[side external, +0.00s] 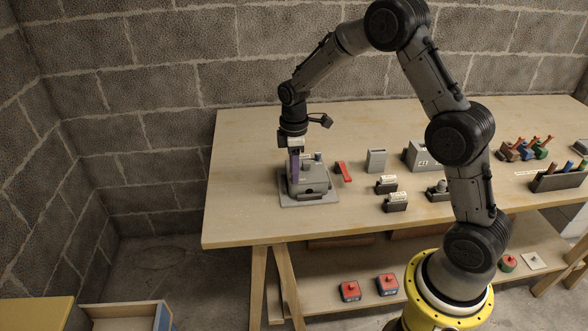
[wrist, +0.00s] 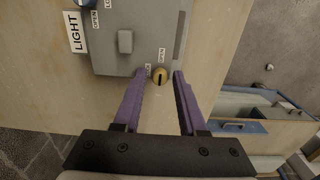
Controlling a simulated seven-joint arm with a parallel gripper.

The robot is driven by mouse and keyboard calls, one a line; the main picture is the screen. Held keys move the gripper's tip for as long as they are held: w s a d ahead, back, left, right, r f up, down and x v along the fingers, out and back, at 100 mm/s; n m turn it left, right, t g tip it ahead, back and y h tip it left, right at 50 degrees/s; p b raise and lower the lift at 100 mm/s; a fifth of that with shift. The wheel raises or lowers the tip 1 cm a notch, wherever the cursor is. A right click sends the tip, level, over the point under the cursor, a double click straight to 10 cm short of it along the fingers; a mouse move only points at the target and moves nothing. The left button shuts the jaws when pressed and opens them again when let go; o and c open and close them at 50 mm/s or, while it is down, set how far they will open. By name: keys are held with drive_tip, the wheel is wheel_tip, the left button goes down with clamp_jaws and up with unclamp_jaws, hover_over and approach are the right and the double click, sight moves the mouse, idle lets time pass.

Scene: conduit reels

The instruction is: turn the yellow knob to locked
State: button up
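The yellow knob (wrist: 159,75) is small and round with a dark mark, at the edge of a grey panel (wrist: 105,55) in the wrist view. A label reading OPEN (wrist: 162,54) is just above it. Another small label left of the knob is partly hidden by a finger. My gripper (wrist: 160,82) has purple fingers, apart, one on each side of the knob with a gap to it. In the side view my gripper (side external: 294,178) points down at the grey box (side external: 318,190) on the table. The knob cannot be made out there.
On the table, a red-handled item (side external: 343,171), a grey block (side external: 376,160) and several labelled holders stand to the right. The table's front left is clear.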

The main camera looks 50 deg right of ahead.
clamp_jaws()
drive_tip(key=shift+m, duration=0.6)
drive_tip(key=m, duration=0.3)
drive_tip(key=shift+m, duration=0.4)
drive_tip(key=m, duration=0.4)
drive_tip(key=shift+m, duration=0.3)
drive_tip(key=m, duration=0.4)
drive_tip(key=shift+m, duration=2.1)
drive_tip(key=shift+o, duration=1.4)
unclamp_jaws()
